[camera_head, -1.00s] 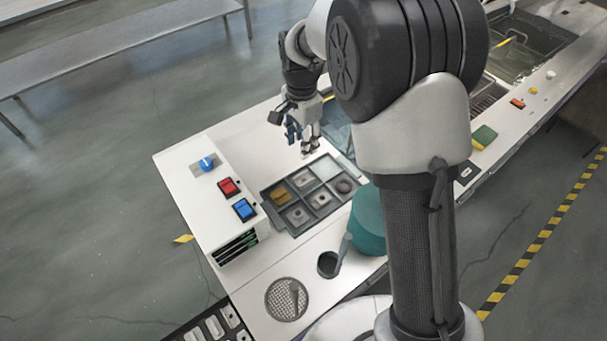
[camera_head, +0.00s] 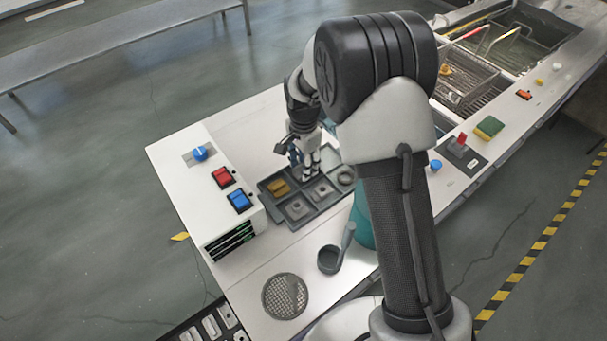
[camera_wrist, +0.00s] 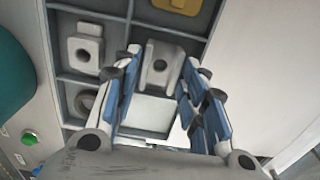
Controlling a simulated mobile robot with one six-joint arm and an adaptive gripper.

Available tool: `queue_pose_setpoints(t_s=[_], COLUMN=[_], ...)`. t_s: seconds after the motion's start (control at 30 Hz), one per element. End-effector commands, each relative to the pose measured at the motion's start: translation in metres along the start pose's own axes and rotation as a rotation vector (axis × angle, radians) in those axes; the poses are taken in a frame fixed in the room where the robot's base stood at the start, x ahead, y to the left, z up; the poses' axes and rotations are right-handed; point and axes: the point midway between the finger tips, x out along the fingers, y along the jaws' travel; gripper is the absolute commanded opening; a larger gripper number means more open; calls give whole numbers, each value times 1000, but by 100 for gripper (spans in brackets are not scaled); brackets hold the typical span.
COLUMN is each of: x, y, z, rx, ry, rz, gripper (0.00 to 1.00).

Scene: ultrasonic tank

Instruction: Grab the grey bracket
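A grey bracket (camera_wrist: 160,66) with a hole in it lies in a tray compartment in the wrist view. My gripper (camera_wrist: 163,57) is open, its blue-padded fingers either side of the bracket. I cannot tell whether they touch it. In the head view my gripper (camera_head: 309,176) points down at the tray's back middle compartment and hides this bracket. A similar grey piece (camera_wrist: 86,48) lies in the neighbouring compartment to the left in the wrist view; it also shows in the head view (camera_head: 322,191).
The dark tray (camera_head: 270,207) also holds a brass-coloured piece (camera_head: 279,187), another grey piece (camera_head: 297,208) and a ring (camera_head: 346,176). A control box with a red switch (camera_head: 223,177) stands left. A teal container (camera_head: 361,222) and a ladle (camera_head: 331,260) are near the tray.

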Motion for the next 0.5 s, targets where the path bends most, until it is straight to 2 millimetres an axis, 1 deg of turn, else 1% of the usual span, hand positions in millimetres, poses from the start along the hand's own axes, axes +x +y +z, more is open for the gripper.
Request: queue_pose_setpoints(t_s=[0.03,0.1,0.3,0.5], x=[9,14,13,13], y=[0,0,0,0], z=[0,0,0,0], rx=[0,0,0,0], ry=[0,0,0,0], rz=[1,1,0,0], gripper=[39,39,39,26])
